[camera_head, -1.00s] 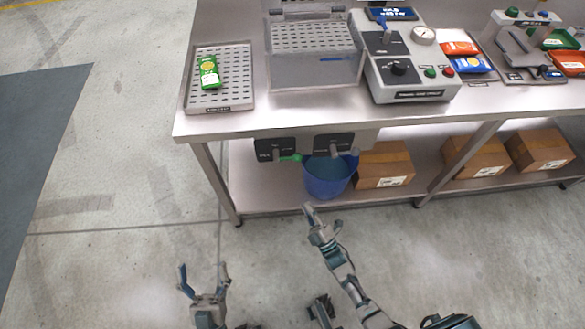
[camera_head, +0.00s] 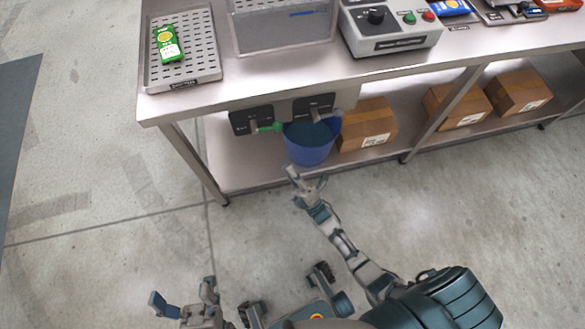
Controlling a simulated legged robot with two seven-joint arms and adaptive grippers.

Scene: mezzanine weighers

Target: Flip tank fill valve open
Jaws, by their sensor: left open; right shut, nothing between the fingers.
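Two dark valve panels hang under the bench's front edge. The left valve panel (camera_head: 252,120) has a lever with a green handle (camera_head: 268,127) pointing right. The right valve panel (camera_head: 314,107) has a grey lever (camera_head: 318,112); the labels are too small to read, so I cannot tell which is the fill valve. A clear tank (camera_head: 285,28) stands on the bench above them. My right gripper (camera_head: 303,178) is shut and empty, below and in front of the panels, apart from both. My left gripper (camera_head: 183,296) is open and empty, low and left, well away from the bench.
A blue bucket (camera_head: 310,148) stands on the lower shelf beneath the valves. Cardboard boxes (camera_head: 367,128) sit to its right. A perforated tray (camera_head: 200,66) with a green packet (camera_head: 168,43) and a control box (camera_head: 390,42) are on the bench. The floor in front is clear.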

